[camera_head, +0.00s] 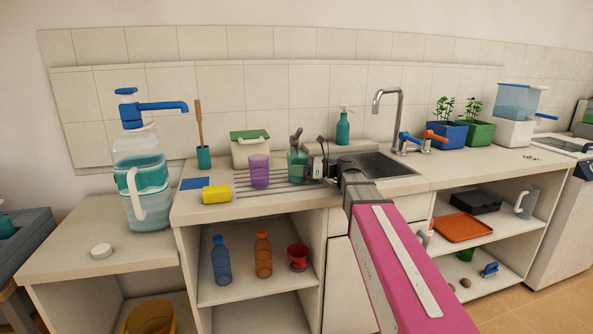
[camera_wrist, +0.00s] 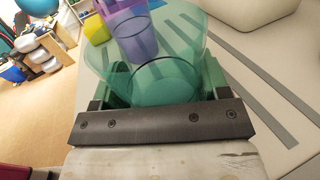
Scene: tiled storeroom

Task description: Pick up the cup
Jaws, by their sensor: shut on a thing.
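A see-through green cup (camera_wrist: 165,75) is between the fingers of my gripper (camera_wrist: 160,97) in the wrist view, its wide open rim facing the camera. In the head view the green cup (camera_head: 297,168) is at the drying rack's right end, just left of the sink, with my gripper (camera_head: 312,161) at it, shut on it. Part of the cup is hidden by the gripper. I cannot tell whether its base touches the rack. A purple cup (camera_head: 259,171) stands to its left on the rack; it also shows beyond the green cup in the wrist view (camera_wrist: 136,38).
The rack (camera_head: 245,190) has a yellow cylinder (camera_head: 216,193) at its left. A lidded pale box (camera_head: 249,150) stands behind the purple cup. A soap bottle (camera_head: 342,128), the sink (camera_head: 378,166) and its tap (camera_head: 399,105) are to the right.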

